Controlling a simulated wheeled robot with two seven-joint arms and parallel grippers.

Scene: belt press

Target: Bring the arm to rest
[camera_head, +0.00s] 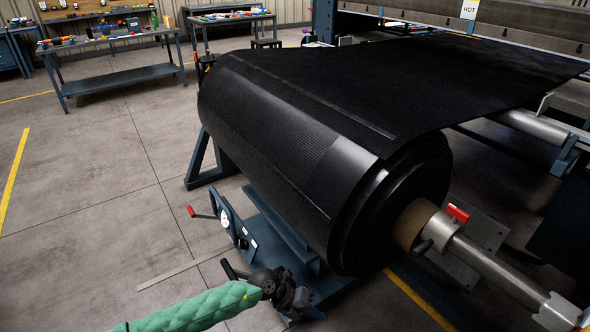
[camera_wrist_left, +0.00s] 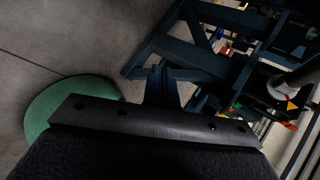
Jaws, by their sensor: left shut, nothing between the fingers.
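My left arm in its green sleeve comes in from the bottom left of the head view. My left gripper (camera_head: 300,303) is at the bottom middle, shut and empty. It appears in front of the foot of the roll stand (camera_head: 262,240) and below the large black belt roll (camera_head: 290,150). I cannot tell whether it touches the stand. In the left wrist view a dark plate and black body fill the bottom, with blue steel framing (camera_wrist_left: 185,65) beyond. My right gripper is not in view.
A red-tipped lever and gauge (camera_head: 224,222) stand left of the roll. A metal shaft (camera_head: 490,270) with a red-handled clamp (camera_head: 457,213) sticks out at right. The press (camera_head: 480,28) is behind. Workbenches (camera_head: 110,42) stand at back left. The floor at left is clear.

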